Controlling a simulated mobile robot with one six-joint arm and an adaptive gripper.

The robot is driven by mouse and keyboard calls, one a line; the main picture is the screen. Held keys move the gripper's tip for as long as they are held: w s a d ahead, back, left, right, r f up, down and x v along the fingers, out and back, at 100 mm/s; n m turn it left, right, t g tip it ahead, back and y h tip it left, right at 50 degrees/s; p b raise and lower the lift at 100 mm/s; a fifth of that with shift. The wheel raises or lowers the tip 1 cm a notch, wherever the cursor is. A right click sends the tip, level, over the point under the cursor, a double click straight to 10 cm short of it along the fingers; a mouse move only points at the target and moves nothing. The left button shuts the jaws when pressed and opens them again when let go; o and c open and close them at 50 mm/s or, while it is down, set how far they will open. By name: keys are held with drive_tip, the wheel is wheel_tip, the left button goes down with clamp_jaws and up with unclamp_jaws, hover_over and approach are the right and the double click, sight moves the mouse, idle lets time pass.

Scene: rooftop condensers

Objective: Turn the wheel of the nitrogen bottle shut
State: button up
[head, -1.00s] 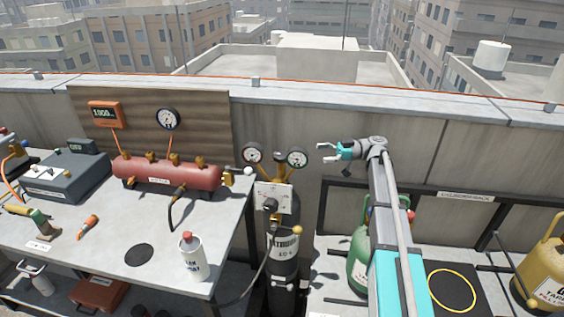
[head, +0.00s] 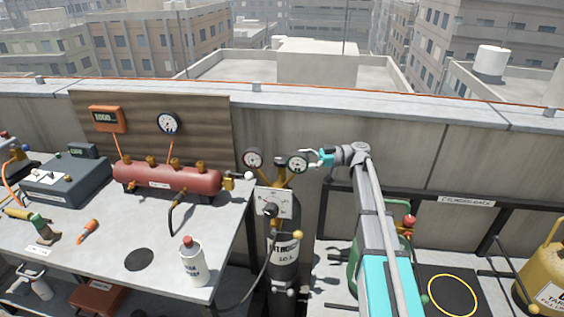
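The nitrogen bottle (head: 285,250) stands upright, dark with a white label band, between the bench and the rack. A pale plate (head: 272,201) with a black round knob (head: 270,210) is at its top. Above it are brass fittings (head: 281,180) and two round gauges, a left one (head: 252,160) and a right one (head: 297,162). I cannot make out the bottle's wheel clearly. My gripper (head: 309,158) points left, with its fingers apart, close to the right gauge. Nothing shows between the fingers, and I cannot tell whether they touch the gauge.
The bench (head: 110,240) at left carries a red manifold (head: 165,177), a white bottle (head: 192,262) and tools. A hose runs from the bottle's fittings. A green cylinder (head: 352,265) stands partly behind my arm, and a yellow one (head: 542,275) at far right. The parapet wall is behind.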

sight(281, 159)
drive_tip(key=a, duration=0.5)
drive_tip(key=s+a, duration=0.1)
drive_tip(key=a, duration=0.1)
drive_tip(key=shift+a, duration=0.25)
drive_tip(key=shift+c, duration=0.3)
